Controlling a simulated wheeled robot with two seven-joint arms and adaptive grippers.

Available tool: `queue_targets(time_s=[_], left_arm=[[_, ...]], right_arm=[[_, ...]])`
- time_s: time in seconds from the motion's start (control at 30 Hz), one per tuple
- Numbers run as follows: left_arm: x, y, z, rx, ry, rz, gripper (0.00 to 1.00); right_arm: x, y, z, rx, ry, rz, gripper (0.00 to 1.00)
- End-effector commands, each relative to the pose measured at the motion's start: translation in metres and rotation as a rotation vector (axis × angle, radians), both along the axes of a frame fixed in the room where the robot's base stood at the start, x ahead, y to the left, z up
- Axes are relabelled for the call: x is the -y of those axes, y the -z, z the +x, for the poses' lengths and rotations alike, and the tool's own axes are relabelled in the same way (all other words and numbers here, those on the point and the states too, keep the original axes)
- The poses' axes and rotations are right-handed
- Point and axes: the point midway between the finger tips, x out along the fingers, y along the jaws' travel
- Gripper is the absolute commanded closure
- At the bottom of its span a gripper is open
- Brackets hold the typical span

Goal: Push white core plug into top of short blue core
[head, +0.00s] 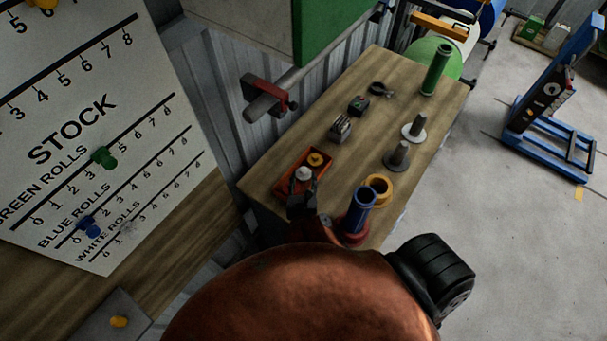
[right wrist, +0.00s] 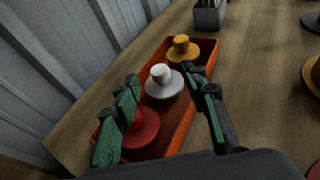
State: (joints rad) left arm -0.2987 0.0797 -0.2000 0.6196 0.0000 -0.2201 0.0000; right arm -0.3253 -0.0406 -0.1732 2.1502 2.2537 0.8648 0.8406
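The white core plug (right wrist: 160,73), a knob on a round flange, sits in the orange tray (right wrist: 211,48) between a yellow plug and a red plug. In the head view the white plug (head: 304,174) shows just beyond my right gripper (head: 303,190). In the right wrist view my right gripper (right wrist: 164,75) is open, with one finger on each side of the white plug; I cannot tell whether they touch it. The short blue core (head: 362,200) stands upright with red around its foot, right of the tray. My left gripper is not in view.
The yellow plug (right wrist: 182,46) and red plug (right wrist: 140,132) share the tray. A yellow ring (head: 380,184) stands close behind the blue core. Grey posts (head: 398,154) and a tall green core (head: 435,70) stand farther along the wooden bench (head: 365,110).

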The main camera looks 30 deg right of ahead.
Motion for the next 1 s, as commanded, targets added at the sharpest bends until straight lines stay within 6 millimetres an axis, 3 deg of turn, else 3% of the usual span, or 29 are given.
queue_targets(time_s=[0.43, 0.73, 1.0], left_arm=[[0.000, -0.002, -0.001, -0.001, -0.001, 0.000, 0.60], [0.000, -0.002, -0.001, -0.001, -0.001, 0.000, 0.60], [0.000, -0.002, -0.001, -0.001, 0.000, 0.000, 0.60]], right_arm=[[0.024, 0.020, 0.040, 0.001, -0.002, -0.002, 0.60], [0.026, 0.022, 0.043, 0.000, -0.001, 0.000, 0.60], [0.026, 0.022, 0.043, 0.000, -0.001, 0.000, 0.79]])
